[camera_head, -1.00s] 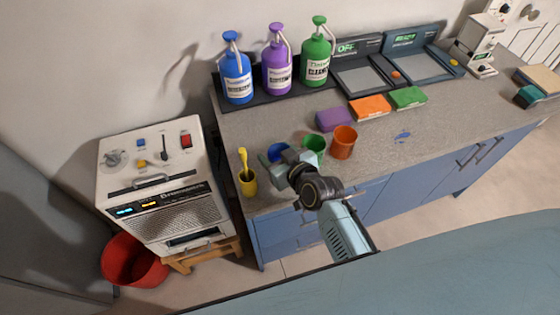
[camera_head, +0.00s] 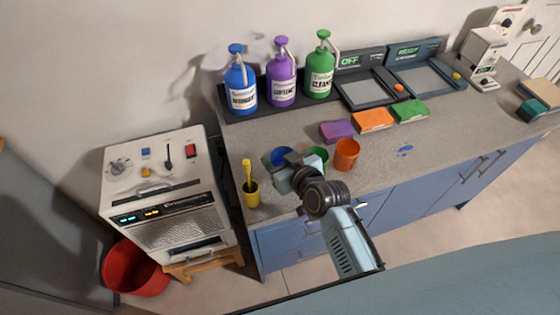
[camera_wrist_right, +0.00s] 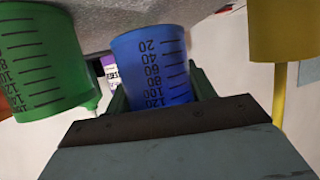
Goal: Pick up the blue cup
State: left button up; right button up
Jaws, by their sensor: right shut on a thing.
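The blue cup (camera_head: 279,155) is near the front left of the grey counter in the head view, partly hidden by my right gripper. In the right wrist view the blue cup (camera_wrist_right: 153,70) has dark measuring marks and sits between the jaws. My right gripper (camera_head: 287,168) is shut on it; the wrist view also shows the gripper (camera_wrist_right: 160,108) around its lower part. I cannot tell whether the cup is clear of the counter. My left gripper is not in view.
A green cup (camera_head: 318,154) and an orange cup (camera_head: 346,154) stand right of the blue cup. A yellow cup (camera_head: 251,194) with a yellow tool stands to its left. Sponges and pump bottles are farther back.

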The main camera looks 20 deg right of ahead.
jog(key=shift+r, duration=3.3)
jog(key=s+d+r+m+h+b, duration=0.3)
jog(key=s+d+r+b, duration=0.1)
jog(key=d, duration=0.3)
jog(key=shift+s+r+h+b, duration=0.35)
jog(key=shift+s+b, duration=0.1)
jog(key=shift+b, duration=0.1)
jog(key=shift+d, duration=0.15)
